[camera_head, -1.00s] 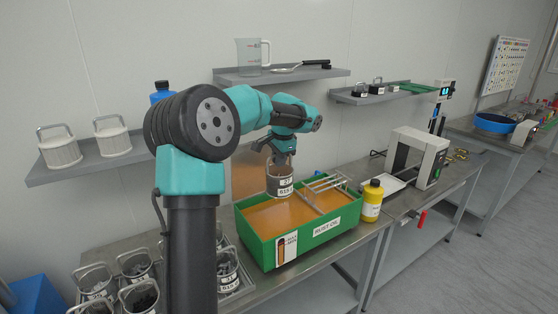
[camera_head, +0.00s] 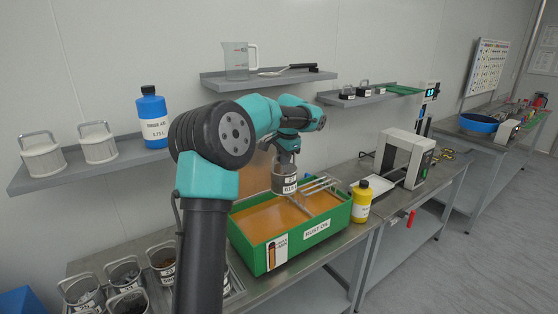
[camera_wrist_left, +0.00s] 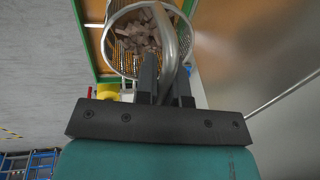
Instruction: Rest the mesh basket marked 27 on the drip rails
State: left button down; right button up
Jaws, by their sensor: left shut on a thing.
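My left gripper (camera_head: 287,150) is shut on the handle of a mesh basket (camera_head: 284,181) with a white label, too small to read surely. The basket hangs above the green tank (camera_head: 292,256), next to the drip rails (camera_head: 322,183); I cannot tell whether it touches them. The rails lie across the right part of the tank, over the orange oil (camera_head: 262,220). In the left wrist view the fingers (camera_wrist_left: 166,78) hold the handle, and the basket (camera_wrist_left: 122,50) contains rusty-brown pieces. My right gripper is not in view.
A yellow bottle (camera_head: 361,201) stands just right of the tank. Several other baskets (camera_head: 124,272) stand at the front left. A shelf (camera_head: 85,170) carries white-sided containers and a blue bottle (camera_head: 151,117). A white frame-shaped device (camera_head: 408,158) stands farther right.

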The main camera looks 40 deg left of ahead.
pick_arm(q)
jog(key=shift+w+d, duration=0.25)
jog(key=shift+w, duration=1)
jog(key=shift+w+d, duration=0.25)
jog(key=shift+w, duration=0.95)
jog(key=w+d, duration=0.2)
jog(key=w, duration=0.9)
jog(key=shift+f, duration=0.1)
jog(key=shift+f, duration=1.65)
jog(key=c, duration=1.1)
grip_release()
jog(key=shift+d, duration=0.1)
